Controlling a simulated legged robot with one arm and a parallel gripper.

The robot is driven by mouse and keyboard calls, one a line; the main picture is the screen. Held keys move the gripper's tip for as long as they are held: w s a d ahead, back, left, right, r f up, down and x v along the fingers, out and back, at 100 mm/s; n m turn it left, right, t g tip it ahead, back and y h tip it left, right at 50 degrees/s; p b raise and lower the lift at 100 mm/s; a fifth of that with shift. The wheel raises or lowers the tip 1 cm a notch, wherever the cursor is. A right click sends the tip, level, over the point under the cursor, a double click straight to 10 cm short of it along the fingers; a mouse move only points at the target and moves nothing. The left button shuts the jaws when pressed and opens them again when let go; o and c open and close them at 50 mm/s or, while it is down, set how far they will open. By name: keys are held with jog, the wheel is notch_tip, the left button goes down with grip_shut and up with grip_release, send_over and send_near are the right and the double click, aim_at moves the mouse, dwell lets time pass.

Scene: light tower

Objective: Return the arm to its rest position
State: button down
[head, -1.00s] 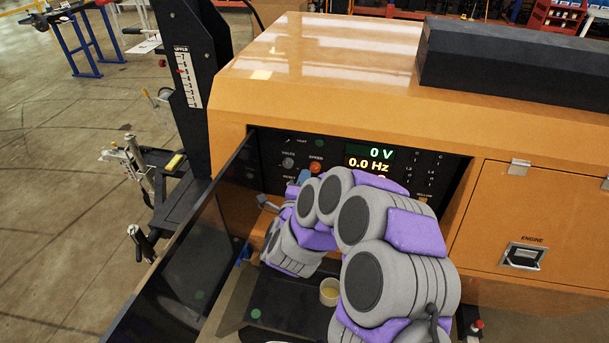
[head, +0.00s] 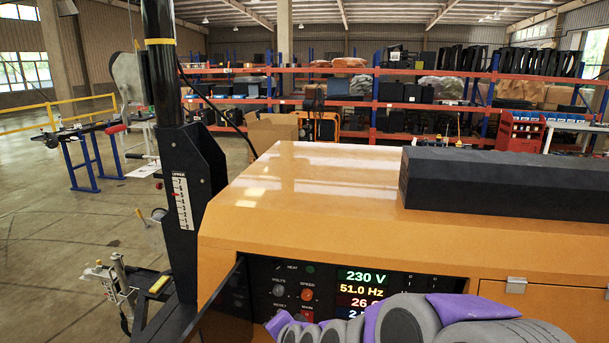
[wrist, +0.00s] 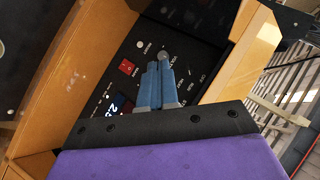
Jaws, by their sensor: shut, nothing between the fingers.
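My gripper (wrist: 160,68) has its blue fingers closed together with nothing between them, in front of the black control panel (wrist: 120,65) in the wrist view. A red switch (wrist: 128,67) and part of a lit display (wrist: 118,105) show beside the fingers.
The orange generator housing (head: 310,190) surrounds the recessed panel, with a dark block (head: 500,185) on top. The black mast (head: 175,160) stands at left, beside the open panel door (head: 222,300). Open floor lies further left; shelves (head: 400,105) stand behind.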

jog(key=s+d+n+g+h, duration=0.1)
jog(key=s+d, duration=0.5)
jog(key=s, duration=0.6)
jog(key=s+d+r+n+g+h, duration=0.1)
jog(key=s+d+n+g, duration=0.3)
jog(key=s, duration=0.7)
jog(key=s+d+r+n+g+h, duration=0.1)
jog(key=s+d+n+g+h, duration=0.1)
jog(key=s+d+g, duration=0.4)
jog(key=s+d+h, duration=0.1)
jog(key=s+d, duration=0.3)
jog(key=s, duration=0.2)
jog(key=shift+s+n, duration=0.35)
jog(key=shift+n, duration=0.05)
